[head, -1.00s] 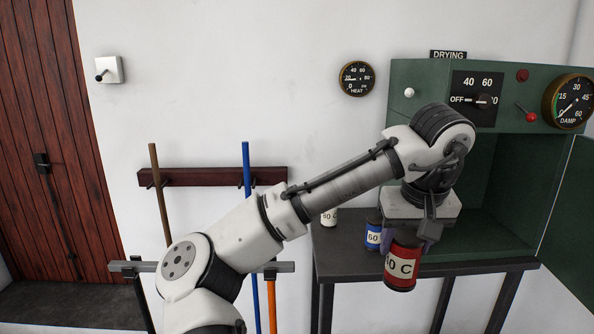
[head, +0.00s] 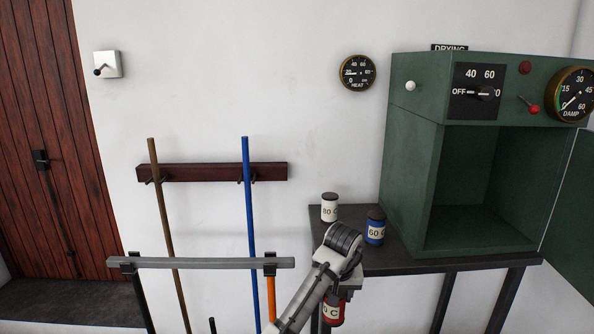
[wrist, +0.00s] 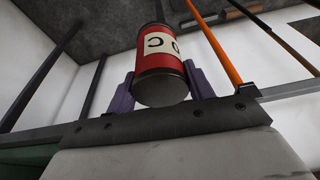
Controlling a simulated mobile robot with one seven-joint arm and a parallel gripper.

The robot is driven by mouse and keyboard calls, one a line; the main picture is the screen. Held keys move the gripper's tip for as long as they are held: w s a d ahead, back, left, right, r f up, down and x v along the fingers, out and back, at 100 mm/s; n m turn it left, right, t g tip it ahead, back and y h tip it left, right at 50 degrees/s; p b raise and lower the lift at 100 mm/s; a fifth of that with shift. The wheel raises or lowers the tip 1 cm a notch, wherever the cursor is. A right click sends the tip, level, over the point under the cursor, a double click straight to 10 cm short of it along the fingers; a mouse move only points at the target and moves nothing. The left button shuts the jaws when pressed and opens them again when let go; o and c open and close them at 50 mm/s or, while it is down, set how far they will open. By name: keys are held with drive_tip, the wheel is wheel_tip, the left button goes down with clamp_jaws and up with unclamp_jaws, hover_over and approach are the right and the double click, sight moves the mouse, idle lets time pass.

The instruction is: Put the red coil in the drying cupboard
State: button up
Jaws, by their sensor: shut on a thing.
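The red coil (head: 333,312), with a pale label ending in "0 C", is held low in front of the table. In the wrist view the red coil (wrist: 161,57) sits between the two purple fingers of my gripper (wrist: 161,85), which is shut on it. In the head view my arm hides most of the gripper. The green drying cupboard (head: 411,165) stands on the table to the right. Its door (head: 575,225) is swung open to the right and its inside looks empty. The red coil is outside it, lower and to the left.
A white coil (head: 329,209) and a blue coil (head: 375,230) stand on the dark table (head: 470,262) left of the cupboard. A grey rail (head: 200,263) and upright poles stand to the left.

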drive_tip(key=s+a+f, duration=0.2)
drive_tip(key=a+f, duration=0.1)
drive_tip(key=f, duration=0.5)
drive_tip(key=s+a+f, duration=0.2)
drive_tip(key=f, duration=0.7)
drive_tip(key=s+a+f, duration=0.2)
drive_tip(key=s+f, duration=0.4)
drive_tip(key=f, duration=0.2)
drive_tip(key=s+a+f+b, duration=0.1)
drive_tip(key=s+a+f, duration=0.1)
drive_tip(key=s+f, duration=0.4)
wheel_tip(320, 180, down, 4)
drive_tip(key=shift+a+r, duration=0.2)
drive_tip(key=shift+a, duration=0.1)
